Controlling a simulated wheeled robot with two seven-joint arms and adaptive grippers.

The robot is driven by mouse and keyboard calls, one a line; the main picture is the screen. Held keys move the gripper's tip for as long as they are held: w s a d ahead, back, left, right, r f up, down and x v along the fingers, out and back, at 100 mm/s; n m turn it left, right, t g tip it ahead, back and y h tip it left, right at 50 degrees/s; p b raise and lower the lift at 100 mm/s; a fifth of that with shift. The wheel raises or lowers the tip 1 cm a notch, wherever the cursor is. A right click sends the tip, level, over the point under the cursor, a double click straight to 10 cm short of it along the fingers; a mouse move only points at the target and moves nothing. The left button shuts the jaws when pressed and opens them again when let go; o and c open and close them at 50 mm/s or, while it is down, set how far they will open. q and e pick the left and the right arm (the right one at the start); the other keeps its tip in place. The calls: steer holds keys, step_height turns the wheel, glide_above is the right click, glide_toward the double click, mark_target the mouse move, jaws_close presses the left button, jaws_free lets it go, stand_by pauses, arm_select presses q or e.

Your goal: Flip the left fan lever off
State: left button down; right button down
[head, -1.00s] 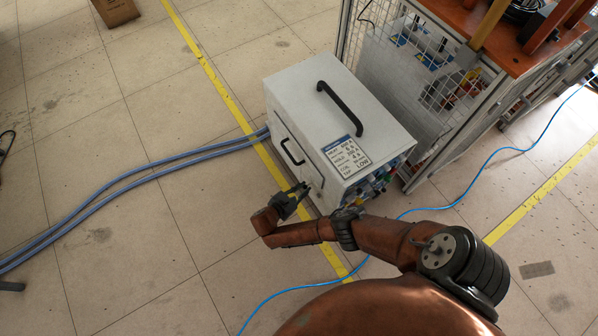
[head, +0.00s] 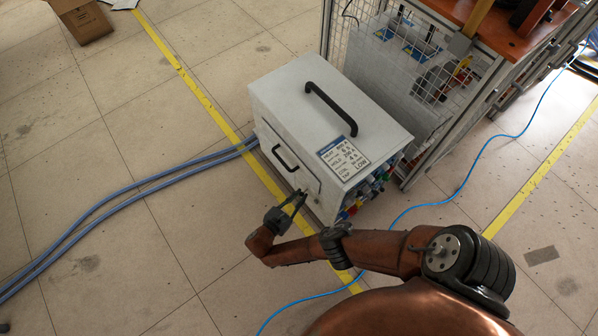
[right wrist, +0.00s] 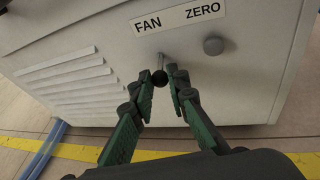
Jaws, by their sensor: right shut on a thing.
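The white induction heater box (head: 335,110) stands on the floor in the head view. In the right wrist view its side panel (right wrist: 225,90) carries a "FAN ZERO" label (right wrist: 177,16). Below "FAN" is the fan lever (right wrist: 159,77), a thin metal stem with a black ball at its lower end. My right gripper (right wrist: 158,74) is shut on the lever's ball, one fingertip on each side. In the head view the right gripper (head: 300,197) is at the box's near side face, and the lever is hidden there. My left gripper is not in view.
A round grey knob (right wrist: 213,46) sits right of the lever, below "ZERO". Louvre slots (right wrist: 70,80) are to the left. Blue-grey hoses (head: 130,193) run left from the box. A mesh-sided frame (head: 420,100) stands close behind right. The floor at left is mostly clear.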

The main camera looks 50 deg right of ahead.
steer(key=c, duration=1.8)
jaws_free()
steer(key=shift+c, duration=0.2)
steer(key=v, duration=1.2)
steer(key=shift+f, duration=0.15)
